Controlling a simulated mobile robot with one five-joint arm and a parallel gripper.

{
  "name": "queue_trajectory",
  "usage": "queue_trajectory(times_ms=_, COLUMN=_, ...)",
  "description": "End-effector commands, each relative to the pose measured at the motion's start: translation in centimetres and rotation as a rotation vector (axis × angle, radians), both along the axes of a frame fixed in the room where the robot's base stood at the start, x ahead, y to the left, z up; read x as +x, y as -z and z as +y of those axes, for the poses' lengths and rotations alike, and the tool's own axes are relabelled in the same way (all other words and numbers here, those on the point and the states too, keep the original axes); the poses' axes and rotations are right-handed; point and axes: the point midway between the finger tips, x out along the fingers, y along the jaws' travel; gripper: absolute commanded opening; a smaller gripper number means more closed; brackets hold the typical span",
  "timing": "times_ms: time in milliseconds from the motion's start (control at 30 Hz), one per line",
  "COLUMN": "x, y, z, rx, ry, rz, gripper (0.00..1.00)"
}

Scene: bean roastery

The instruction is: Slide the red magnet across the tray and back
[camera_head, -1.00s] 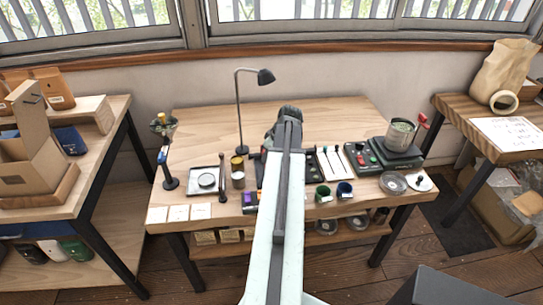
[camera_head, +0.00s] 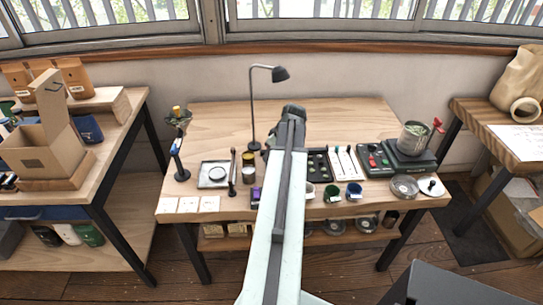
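A small red piece (camera_head: 372,161), which looks like the red magnet, sits on a dark tray (camera_head: 387,172) at the right of the middle table. It is too small to make out its shape. My gripper (camera_head: 292,112) is at the far end of my pale arm, over the table's middle and to the left of that tray, apart from it. My arm hides the fingers, so I cannot see whether they are open or shut. The arm also covers part of the table and the things behind it.
A black slotted tray (camera_head: 318,168) and a white tray (camera_head: 345,163) lie right of my arm, with green (camera_head: 332,193) and blue (camera_head: 354,191) cups in front. A scale (camera_head: 410,155) bears a metal pot (camera_head: 414,138). A lamp (camera_head: 253,105) stands left. The table's back is clear.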

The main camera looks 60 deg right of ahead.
Motion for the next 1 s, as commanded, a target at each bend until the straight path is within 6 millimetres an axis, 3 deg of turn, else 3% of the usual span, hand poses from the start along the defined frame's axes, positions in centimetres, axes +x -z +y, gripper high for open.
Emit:
queue_trajectory(times_ms=167, x=-0.3, y=-0.7, z=0.0, rx=-0.002, ry=0.001, rz=0.0, gripper=0.42)
queue_trajectory(times_ms=600, x=-3.0, y=-7.3, z=0.6, rx=0.001, ry=0.002, rz=0.0, gripper=0.42)
queue_trajectory(times_ms=1000, x=-3.2, y=-7.2, z=0.7, rx=0.0, ry=0.001, rz=0.0, gripper=0.42)
